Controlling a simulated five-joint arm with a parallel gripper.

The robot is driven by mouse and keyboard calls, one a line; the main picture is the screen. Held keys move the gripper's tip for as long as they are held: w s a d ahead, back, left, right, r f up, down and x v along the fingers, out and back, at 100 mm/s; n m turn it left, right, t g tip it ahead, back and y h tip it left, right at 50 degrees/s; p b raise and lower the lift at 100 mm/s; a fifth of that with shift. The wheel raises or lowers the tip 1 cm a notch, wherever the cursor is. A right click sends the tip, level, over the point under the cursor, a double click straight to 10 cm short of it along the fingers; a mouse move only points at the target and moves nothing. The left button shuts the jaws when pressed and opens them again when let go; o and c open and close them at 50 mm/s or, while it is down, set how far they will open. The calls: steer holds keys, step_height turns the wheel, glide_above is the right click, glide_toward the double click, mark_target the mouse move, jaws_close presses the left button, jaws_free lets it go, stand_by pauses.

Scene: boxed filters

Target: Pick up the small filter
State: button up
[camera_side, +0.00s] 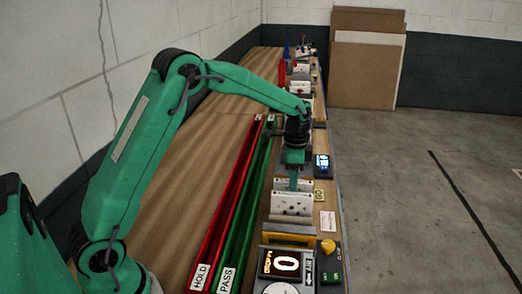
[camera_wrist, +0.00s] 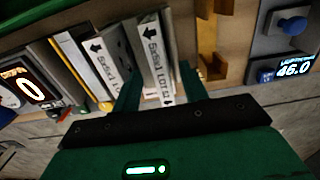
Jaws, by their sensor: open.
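Upright boxed filters with white printed edges stand in a row in the wrist view. One filter (camera_wrist: 154,58) lies between my gripper's (camera_wrist: 160,72) two green fingers, which are open and spread to either side of it; I cannot tell if they touch it. A similar labelled filter (camera_wrist: 101,62) stands to its left, outside the fingers. The small print is hard to read, so I cannot tell which filter is the small one. In the side view my gripper (camera_side: 293,184) points down at a white box with holes (camera_side: 291,204).
A red HOLD channel (camera_side: 226,205) and a green PASS channel (camera_side: 246,205) run along the bench on the left. A lit display reading 0 (camera_side: 279,264) and a yellow knob (camera_side: 328,246) are nearer the camera. A blue-lit meter (camera_side: 322,165) stands to the right of my gripper.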

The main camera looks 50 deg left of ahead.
steer(key=shift+f, duration=1.15)
jaws_close()
